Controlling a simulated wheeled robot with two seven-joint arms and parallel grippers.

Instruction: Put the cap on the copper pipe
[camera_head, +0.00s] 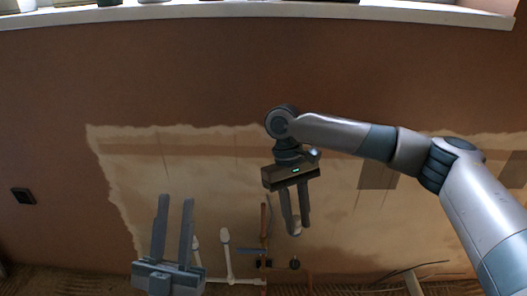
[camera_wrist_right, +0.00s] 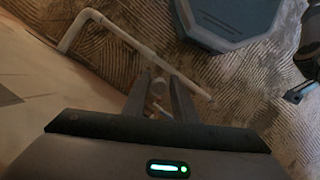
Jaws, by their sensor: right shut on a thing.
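The copper pipe (camera_head: 264,222) is a thin upright orange-brown tube in front of the lower wall in the head view. My right gripper (camera_head: 299,228) is to the right of its upper end, fingers pointing down, shut on a small pale cap (camera_head: 294,229). In the right wrist view the cap (camera_wrist_right: 158,88) shows between the fingertips of the right gripper (camera_wrist_right: 160,85), partly hidden by them. In the head view the cap looks apart from the pipe; the depth between them is unclear. My left gripper (camera_head: 175,198) is at the lower left, fingers up, spread apart and empty.
White pipes (camera_head: 227,258) stand and run along the wall's foot left of the copper pipe. A dark round fitting (camera_head: 294,264) is low on the right. A white sill (camera_head: 260,12) crosses the top. A grey-blue object (camera_wrist_right: 228,18) lies on the ridged floor.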

